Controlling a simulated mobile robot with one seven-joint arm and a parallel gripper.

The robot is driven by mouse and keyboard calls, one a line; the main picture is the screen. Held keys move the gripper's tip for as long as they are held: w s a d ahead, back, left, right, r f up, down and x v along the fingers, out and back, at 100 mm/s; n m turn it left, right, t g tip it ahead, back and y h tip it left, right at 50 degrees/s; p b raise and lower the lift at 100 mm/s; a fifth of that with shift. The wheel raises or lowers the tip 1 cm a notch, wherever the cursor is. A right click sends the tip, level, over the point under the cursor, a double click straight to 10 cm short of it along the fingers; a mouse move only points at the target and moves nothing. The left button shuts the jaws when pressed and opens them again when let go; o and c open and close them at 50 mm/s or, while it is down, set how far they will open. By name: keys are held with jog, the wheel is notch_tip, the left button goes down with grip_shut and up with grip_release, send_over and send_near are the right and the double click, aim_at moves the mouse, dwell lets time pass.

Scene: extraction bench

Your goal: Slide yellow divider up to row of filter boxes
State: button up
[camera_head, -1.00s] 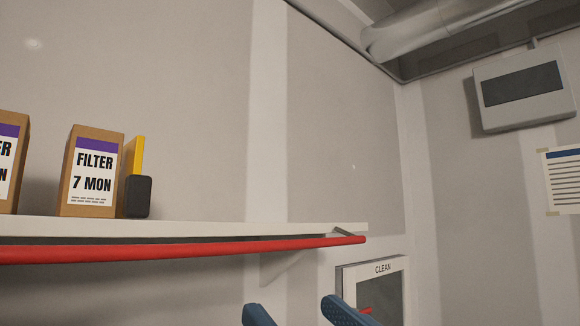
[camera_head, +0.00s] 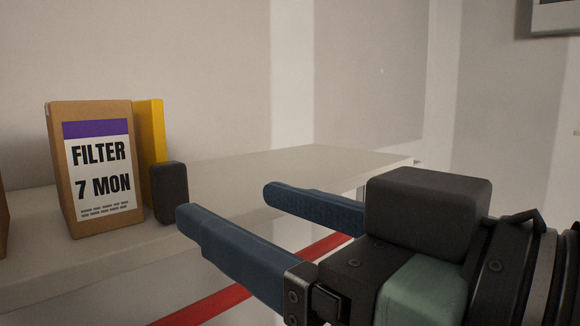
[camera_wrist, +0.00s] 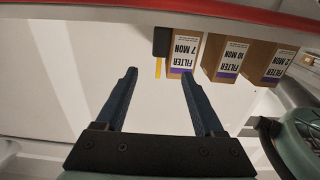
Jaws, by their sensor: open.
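The yellow divider (camera_head: 152,140) stands upright on the shelf with a dark block (camera_head: 170,192) at its front end. It is just right of the nearest filter box (camera_head: 95,165), marked 7 MON. In the wrist view the yellow divider (camera_wrist: 158,68) appears beside that box (camera_wrist: 183,55); I cannot tell if they touch. More boxes, 10 MON (camera_wrist: 226,58) and another (camera_wrist: 268,62), continue the row. My gripper (camera_head: 228,202) is open and empty, right of the dark block. In the wrist view the divider appears between the fingertips of my gripper (camera_wrist: 158,75).
The white shelf (camera_head: 300,165) is bare to the right of the divider. A red bar (camera_head: 325,245) runs along below its front edge. A wall rises behind the shelf, and a wall fixture (camera_head: 556,16) is at the top right.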

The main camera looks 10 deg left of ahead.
aim_at(174, 181)
jog(key=x, duration=1.1)
jog(key=shift+w+a+f, duration=0.1)
jog(key=shift+w+a, duration=0.05)
jog(key=shift+c, duration=1)
grip_shut()
